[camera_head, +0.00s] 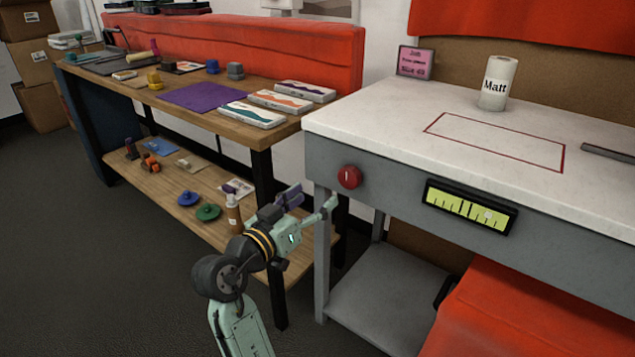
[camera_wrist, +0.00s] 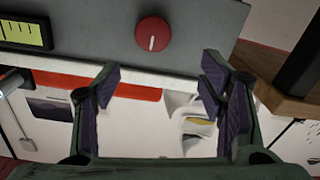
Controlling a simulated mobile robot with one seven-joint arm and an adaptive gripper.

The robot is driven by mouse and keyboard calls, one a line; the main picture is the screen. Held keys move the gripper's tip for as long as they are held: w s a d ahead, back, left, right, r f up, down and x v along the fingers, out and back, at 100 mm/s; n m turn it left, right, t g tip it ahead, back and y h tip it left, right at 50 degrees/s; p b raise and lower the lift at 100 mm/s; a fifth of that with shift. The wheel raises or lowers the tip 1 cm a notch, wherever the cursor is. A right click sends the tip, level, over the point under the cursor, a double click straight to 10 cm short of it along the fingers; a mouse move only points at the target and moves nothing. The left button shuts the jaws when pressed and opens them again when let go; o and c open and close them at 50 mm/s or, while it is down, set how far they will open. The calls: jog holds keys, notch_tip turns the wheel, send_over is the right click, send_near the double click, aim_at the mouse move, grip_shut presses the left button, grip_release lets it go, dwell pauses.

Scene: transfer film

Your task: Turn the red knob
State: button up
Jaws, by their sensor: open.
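The red knob (camera_head: 349,177) is round and sits on the grey front panel of the white-topped table, near its left end. In the wrist view the knob (camera_wrist: 153,34) shows a white pointer line, above and between the fingertips. My gripper (camera_head: 309,200) is to the left of the knob and a little below it in the head view. It is open and empty, apart from the knob. In the wrist view my gripper (camera_wrist: 162,80) has its two purple-padded fingers spread wide.
A yellow-green scale display (camera_head: 467,206) is on the same panel, right of the knob. A wooden workbench (camera_head: 240,135) with boxes and small tools stands at the left. A red cloth-like object (camera_head: 530,315) is below the table at the right. A white roll (camera_head: 498,82) stands on top.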

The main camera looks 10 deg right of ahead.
aim_at(346, 178)
jog(key=shift+g, duration=0.3)
jog(key=x, duration=0.3)
jog(key=p+x, duration=0.1)
jog(key=x, duration=0.7)
jog(key=shift+s+d+p, duration=0.35)
jog(key=shift+p, duration=0.05)
jog(key=shift+c, duration=0.6)
jog(key=c, duration=1)
jog(key=shift+c, duration=0.2)
